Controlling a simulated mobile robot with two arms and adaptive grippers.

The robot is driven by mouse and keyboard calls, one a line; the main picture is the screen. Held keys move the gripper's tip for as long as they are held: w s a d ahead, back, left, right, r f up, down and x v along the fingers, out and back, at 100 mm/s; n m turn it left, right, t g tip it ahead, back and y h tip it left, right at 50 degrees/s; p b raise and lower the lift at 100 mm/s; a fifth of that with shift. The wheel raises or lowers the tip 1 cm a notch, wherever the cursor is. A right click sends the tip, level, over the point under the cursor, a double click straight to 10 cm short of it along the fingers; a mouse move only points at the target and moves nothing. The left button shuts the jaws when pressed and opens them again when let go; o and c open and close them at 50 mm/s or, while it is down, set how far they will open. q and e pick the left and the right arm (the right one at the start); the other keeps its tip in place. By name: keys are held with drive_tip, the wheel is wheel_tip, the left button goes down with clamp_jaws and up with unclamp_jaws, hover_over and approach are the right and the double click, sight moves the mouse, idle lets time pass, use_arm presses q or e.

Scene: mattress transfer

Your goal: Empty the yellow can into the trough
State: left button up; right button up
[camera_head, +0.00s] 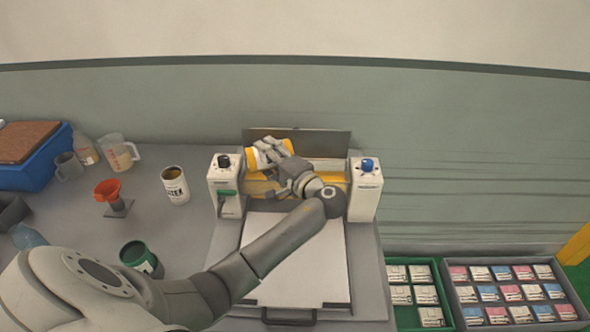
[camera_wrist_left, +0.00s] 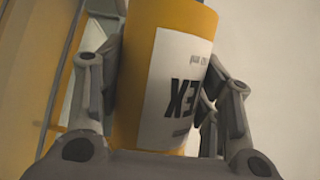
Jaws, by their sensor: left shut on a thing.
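The yellow can (camera_head: 257,160) is in my left gripper (camera_head: 278,163), held tilted over the left part of the trough (camera_head: 332,180) at the back of the machine. The trough lies between two white posts and shows yellow inside; my arm hides part of it. In the left wrist view the yellow can (camera_wrist_left: 139,85) sits between both fingers, with its white label in dark print facing the camera. The can's mouth is not clearly seen, so I cannot tell whether anything is flowing out. My right gripper is not in view.
The left post (camera_head: 226,190) has a black knob and green lever; the right post (camera_head: 365,190) has a blue knob. Trays of packets (camera_head: 510,268) lie right.

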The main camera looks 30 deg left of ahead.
use_arm(q)
drive_tip(key=shift+w+d+r+m+p, duration=0.15)
drive_tip(key=shift+r+m+p, duration=0.1)
drive_tip(key=shift+m+p, duration=0.25)
idle(0.7)
